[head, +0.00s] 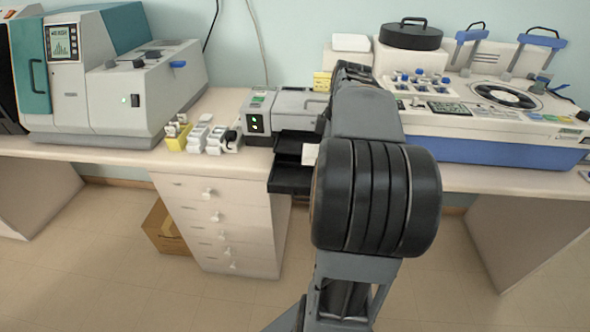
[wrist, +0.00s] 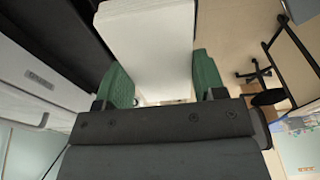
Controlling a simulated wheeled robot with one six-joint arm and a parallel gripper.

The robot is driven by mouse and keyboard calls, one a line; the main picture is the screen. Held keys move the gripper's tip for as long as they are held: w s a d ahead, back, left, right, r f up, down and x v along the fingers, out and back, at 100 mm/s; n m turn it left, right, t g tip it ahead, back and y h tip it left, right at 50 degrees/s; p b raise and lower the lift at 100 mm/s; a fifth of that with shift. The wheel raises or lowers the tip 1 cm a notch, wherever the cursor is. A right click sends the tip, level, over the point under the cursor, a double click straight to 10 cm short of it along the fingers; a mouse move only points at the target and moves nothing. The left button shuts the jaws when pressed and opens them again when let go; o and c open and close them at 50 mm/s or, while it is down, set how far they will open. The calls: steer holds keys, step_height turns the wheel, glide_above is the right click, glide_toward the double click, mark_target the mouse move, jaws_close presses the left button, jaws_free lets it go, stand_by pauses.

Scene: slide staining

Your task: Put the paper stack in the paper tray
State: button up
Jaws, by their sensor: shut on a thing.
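The white paper stack (wrist: 150,40) stands between the green finger pads of my gripper (wrist: 163,80) in the wrist view. The pads press on its two sides. In the head view only a small white piece of the paper stack (head: 310,154) shows, left of my arm and just above the black paper tray. The paper tray (head: 290,180) sticks out below the front of the grey printer (head: 287,110). My arm hides the tray's right part and my gripper in the head view. I cannot tell whether the stack touches the tray.
A large teal and white machine (head: 150,85) stands at the left of the bench. A blue and white analyser (head: 490,110) stands at the right. Small white and yellow items (head: 205,137) lie left of the printer. A drawer cabinet (head: 220,222) is below.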

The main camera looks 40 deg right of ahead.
mark_target(314, 146)
steer(key=w, duration=0.1)
steer(key=w+a+f, duration=0.1)
steer(key=w+f, duration=0.1)
steer(key=w, duration=0.1)
steer(key=shift+a, duration=0.35)
steer(key=w+f, duration=0.1)
steer(key=w+a+f, duration=0.1)
steer(key=f, duration=0.1)
steer(key=w+f, duration=0.1)
steer(key=shift+w+a+f, duration=0.25)
steer(key=shift+w+f, duration=0.1)
steer(key=shift+w, duration=0.05)
steer(key=shift+w+a+f, duration=0.2)
steer(key=shift+w+f, duration=0.25)
steer(key=shift+f, duration=0.15)
steer(key=shift+w+f, duration=0.15)
steer(key=shift+f, duration=1.55)
steer(key=shift+f, duration=0.1)
steer(key=shift+f, duration=0.15)
steer(key=o, duration=0.7)
steer(key=shift+a, duration=0.1)
